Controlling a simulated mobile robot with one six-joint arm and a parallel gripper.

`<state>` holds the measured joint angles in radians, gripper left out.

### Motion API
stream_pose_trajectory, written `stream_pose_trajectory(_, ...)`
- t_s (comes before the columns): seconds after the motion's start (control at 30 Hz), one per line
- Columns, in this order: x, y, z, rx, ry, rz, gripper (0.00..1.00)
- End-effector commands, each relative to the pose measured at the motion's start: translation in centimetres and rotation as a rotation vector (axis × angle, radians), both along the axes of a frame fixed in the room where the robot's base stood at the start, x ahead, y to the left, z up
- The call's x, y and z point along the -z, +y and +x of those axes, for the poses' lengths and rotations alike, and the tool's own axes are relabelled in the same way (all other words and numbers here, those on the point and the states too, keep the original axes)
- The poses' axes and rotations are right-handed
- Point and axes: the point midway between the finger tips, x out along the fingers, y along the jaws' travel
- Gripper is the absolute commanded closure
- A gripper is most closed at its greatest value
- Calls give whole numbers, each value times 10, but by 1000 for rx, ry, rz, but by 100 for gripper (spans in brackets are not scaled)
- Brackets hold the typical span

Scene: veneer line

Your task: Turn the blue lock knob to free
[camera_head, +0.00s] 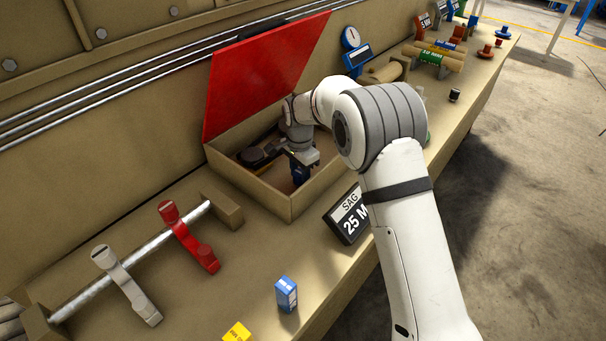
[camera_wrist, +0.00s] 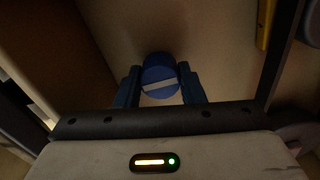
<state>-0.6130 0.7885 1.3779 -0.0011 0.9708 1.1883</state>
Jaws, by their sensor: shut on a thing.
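The blue lock knob (camera_wrist: 159,73) is round, with a white bar across its face that tilts slightly up to the right. In the wrist view it sits between the two blue fingers of my gripper (camera_wrist: 160,88), which is shut on it. In the head view my gripper (camera_head: 300,172) reaches down inside the tan box (camera_head: 245,185), near its right side. The knob cannot be told apart from the blue fingers there. The box's red lid (camera_head: 265,75) stands open, leaning back toward the wall.
A dark round-headed object (camera_head: 254,156) lies in the box, left of my gripper. A sign reading SAG (camera_head: 346,215) stands in front of the box. A blue carton (camera_head: 286,294) and a rail with a red lever (camera_head: 188,236) and a white lever (camera_head: 125,285) are nearer. The bench's front strip is partly clear.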

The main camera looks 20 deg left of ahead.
Motion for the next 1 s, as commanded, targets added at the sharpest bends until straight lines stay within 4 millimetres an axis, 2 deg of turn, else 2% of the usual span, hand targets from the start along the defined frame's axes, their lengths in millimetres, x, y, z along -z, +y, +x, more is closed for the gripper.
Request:
stream_pose_trajectory(0.27, 6, -1, -4, -170, 14, -8, 87)
stream_pose_trajectory(1.0, 6, 0, -5, -868, 18, -3, 87)
